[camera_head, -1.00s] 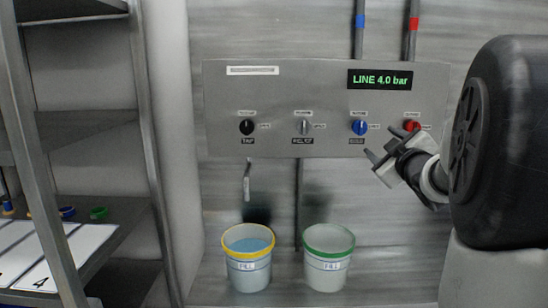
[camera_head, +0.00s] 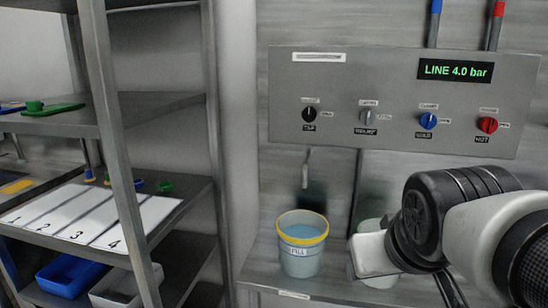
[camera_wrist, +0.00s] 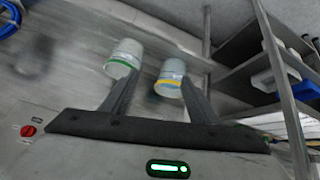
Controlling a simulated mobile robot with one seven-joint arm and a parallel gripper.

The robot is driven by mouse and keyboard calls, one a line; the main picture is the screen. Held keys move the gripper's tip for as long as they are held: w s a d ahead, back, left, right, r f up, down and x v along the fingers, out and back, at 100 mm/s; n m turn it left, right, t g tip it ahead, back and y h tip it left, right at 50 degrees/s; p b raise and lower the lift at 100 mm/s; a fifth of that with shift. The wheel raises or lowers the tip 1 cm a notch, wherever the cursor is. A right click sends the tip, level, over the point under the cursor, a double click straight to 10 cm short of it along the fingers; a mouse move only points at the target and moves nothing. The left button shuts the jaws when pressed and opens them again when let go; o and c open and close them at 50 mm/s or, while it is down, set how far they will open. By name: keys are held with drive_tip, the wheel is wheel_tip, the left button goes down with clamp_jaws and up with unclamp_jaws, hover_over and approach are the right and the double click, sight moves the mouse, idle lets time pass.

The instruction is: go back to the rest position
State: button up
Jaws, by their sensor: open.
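My gripper (camera_wrist: 160,77) is open and empty in the wrist view, its two dark fingers spread. Beyond the fingers lie the yellow-rimmed pail (camera_wrist: 172,80) and the green-rimmed pail (camera_wrist: 125,58), both apart from it as far as I can tell. In the head view my arm fills the lower right and my gripper's fingertips cannot be made out clearly. The yellow-rimmed pail (camera_head: 301,262) stands upright under the spout (camera_head: 305,168) and holds bluish liquid. The green-rimmed pail (camera_head: 378,281) is mostly hidden behind my arm.
The grey panel (camera_head: 390,75) carries a black knob (camera_head: 309,115), a grey knob (camera_head: 366,117), a blue knob (camera_head: 428,121) and a red knob (camera_head: 488,125). Its display (camera_head: 456,70) reads LINE 4.0 bar. A metal rack (camera_head: 118,150) with numbered white strips stands at left.

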drive_tip(key=s+a+g+y+p, duration=0.1)
drive_tip(key=s+a+g+p, duration=0.1)
drive_tip(key=s+a+p, duration=0.25)
wheel_tip(320, 180, up, 24)
drive_tip(key=d+p, duration=0.1)
drive_tip(key=p, duration=2.2)
drive_tip(key=shift+s, duration=0.3)
drive_tip(key=shift+r, duration=0.1)
